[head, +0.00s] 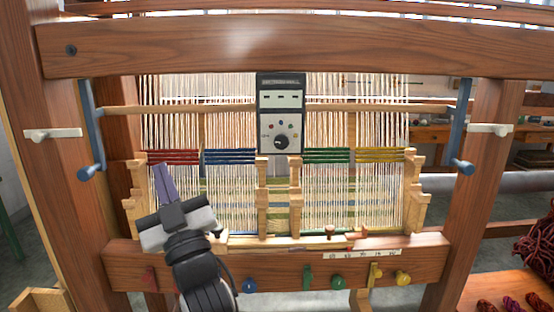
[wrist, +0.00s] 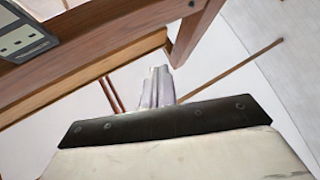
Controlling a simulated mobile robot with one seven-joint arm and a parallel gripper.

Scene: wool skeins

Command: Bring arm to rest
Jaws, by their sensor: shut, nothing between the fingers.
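My gripper (head: 164,182) is in front of the left part of a wooden loom, its fingers together and pointing up, with nothing between them. In the wrist view its shut fingers (wrist: 157,86) point up toward the loom's wooden beams. My dark arm comes up from the bottom of the head view, in front of the loom's lower beam (head: 410,265).
A control box (head: 281,138) hangs at the loom's middle. Blue crank handles (head: 462,130) sit on both posts. Colored pegs (head: 338,282) line the lower beam. Dark red wool (head: 536,245) and small skeins (head: 511,304) lie at the right. Floor shows at lower left.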

